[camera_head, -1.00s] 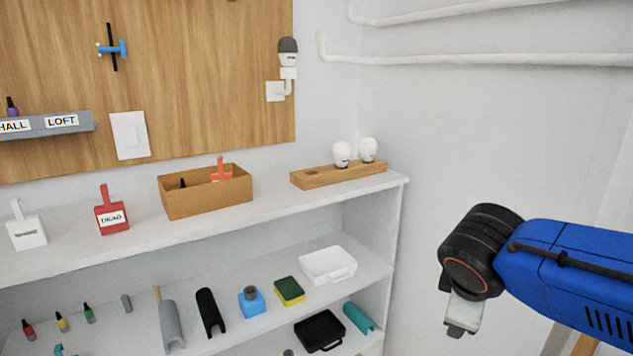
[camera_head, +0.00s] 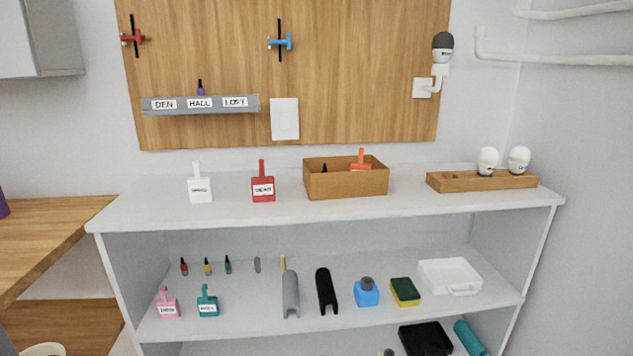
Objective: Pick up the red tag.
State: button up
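A red tag (camera_head: 263,188) with an upright red handle and a white printed label stands on the top of the white shelf unit (camera_head: 225,212). It stands between a white tag (camera_head: 200,189) of similar shape on its left and a brown open box (camera_head: 345,184) on its right. An orange-red piece (camera_head: 361,160) sticks up out of the box; its lower part is hidden by the box wall. The red tag's label is too small to read surely. My gripper is not in this view.
A wooden block with white bulbs (camera_head: 480,181) lies at the right end of the shelf top. The lower shelf holds a pink tag (camera_head: 167,304), a teal tag (camera_head: 208,302), a sponge (camera_head: 405,292) and a white tray (camera_head: 450,277). A wooden counter (camera_head: 40,235) is at left.

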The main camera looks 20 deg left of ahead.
aim_at(262, 187)
jog(key=u, duration=1.35)
